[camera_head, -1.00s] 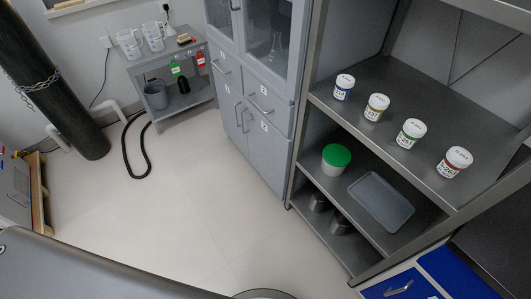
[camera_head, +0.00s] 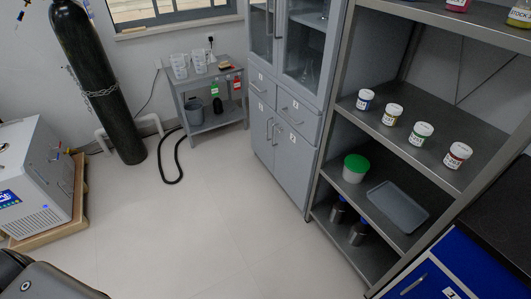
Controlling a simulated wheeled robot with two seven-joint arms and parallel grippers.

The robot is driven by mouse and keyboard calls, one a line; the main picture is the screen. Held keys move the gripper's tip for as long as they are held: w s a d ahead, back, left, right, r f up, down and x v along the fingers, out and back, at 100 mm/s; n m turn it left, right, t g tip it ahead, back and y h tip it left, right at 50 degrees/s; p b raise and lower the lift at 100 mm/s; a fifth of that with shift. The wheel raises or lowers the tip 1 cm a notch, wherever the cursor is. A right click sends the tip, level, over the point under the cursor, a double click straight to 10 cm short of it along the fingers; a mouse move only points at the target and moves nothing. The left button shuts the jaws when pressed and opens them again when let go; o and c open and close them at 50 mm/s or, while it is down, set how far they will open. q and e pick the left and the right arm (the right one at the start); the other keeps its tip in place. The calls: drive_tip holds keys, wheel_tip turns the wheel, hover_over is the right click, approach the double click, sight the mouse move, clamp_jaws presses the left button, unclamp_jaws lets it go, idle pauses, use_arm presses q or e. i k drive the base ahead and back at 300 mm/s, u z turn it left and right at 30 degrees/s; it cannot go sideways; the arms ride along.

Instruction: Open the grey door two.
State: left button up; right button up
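A grey cabinet (camera_head: 291,112) stands at the back, right of centre. It has glass doors (camera_head: 309,48) on top, two drawers in the middle and two solid grey doors below. The right lower door (camera_head: 288,160) has a small white label that looks like a 2, with an upright handle (camera_head: 274,131) near its left edge. The left lower door (camera_head: 262,135) is beside it with its own handle. Both lower doors look shut. Neither of my grippers is in view.
An open metal shelf (camera_head: 436,165) with several jars stands right of the cabinet. A blue-fronted counter (camera_head: 460,270) is at lower right. A grey cart (camera_head: 213,104), black gas cylinder (camera_head: 95,80) and white machine (camera_head: 38,180) are to the left. The pale floor (camera_head: 200,225) before the cabinet is clear.

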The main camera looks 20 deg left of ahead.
sight(295, 157)
drive_tip(key=z, duration=0.05)
drive_tip(key=k, duration=0.45)
drive_tip(key=u, duration=0.9)
drive_tip(key=i, duration=1.5)
drive_tip(key=z, duration=1.05)
drive_tip(key=i, duration=0.55)
drive_tip(key=z, duration=0.65)
